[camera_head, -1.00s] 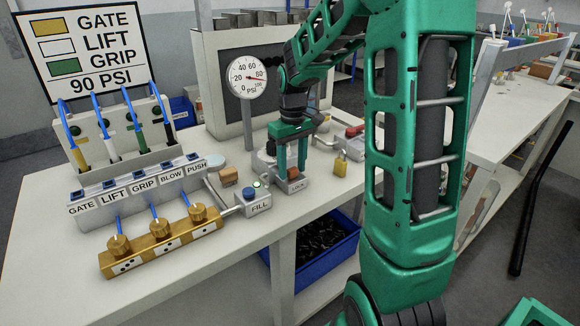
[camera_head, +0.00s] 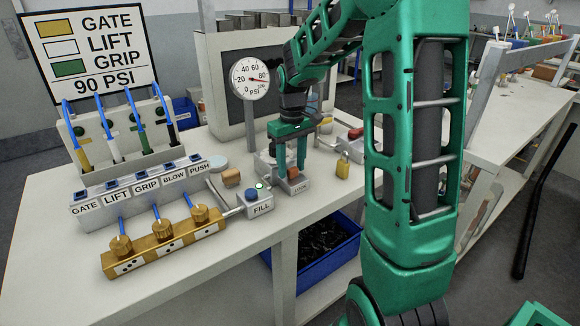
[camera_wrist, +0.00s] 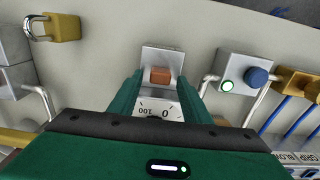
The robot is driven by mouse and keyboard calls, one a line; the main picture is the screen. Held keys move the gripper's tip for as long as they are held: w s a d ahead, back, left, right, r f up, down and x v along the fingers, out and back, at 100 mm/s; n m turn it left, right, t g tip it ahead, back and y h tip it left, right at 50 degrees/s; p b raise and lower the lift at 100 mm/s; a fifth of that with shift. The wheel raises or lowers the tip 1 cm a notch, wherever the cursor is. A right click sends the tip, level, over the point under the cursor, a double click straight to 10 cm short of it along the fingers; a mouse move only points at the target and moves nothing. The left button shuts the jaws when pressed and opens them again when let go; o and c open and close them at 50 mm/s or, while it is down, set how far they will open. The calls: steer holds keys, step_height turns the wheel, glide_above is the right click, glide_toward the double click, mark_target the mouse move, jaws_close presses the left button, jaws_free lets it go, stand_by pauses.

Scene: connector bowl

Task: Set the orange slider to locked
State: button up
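The orange slider (camera_head: 293,173) sits on a small grey block marked LOCK (camera_head: 300,188) near the table's front edge. In the wrist view the orange slider (camera_wrist: 160,76) lies on its pale plate (camera_wrist: 161,57), centred ahead of my fingers. My gripper (camera_head: 291,160) is above the block, pointing down, with its two green fingers apart. In the wrist view my gripper (camera_wrist: 160,88) is open, one finger on each side of the slider's line, with nothing between them that I can see held. Whether a finger touches the slider is unclear.
The FILL box (camera_head: 258,203) with a blue knob and lit green button stands left of the block. A pressure gauge (camera_head: 249,78) rises behind. The gold valve manifold (camera_head: 165,240) is at front left. A blue bin (camera_head: 320,250) is below.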

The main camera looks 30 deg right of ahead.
mark_target(291, 168)
step_height(291, 168, up, 11)
steer(key=shift+f, duration=0.15)
stand_by(0.5)
stand_by(0.4)
steer(key=s+f+m, duration=0.3)
steer(key=s, duration=1.2)
steer(key=s+f+m, duration=0.3)
steer(key=s+f, duration=0.1)
steer(key=s, duration=1.1)
steer(key=shift+a+m, duration=0.35)
steer(key=shift+m, duration=0.05)
steer(key=shift+w+f, duration=0.3)
steer(key=shift+w, duration=0.3)
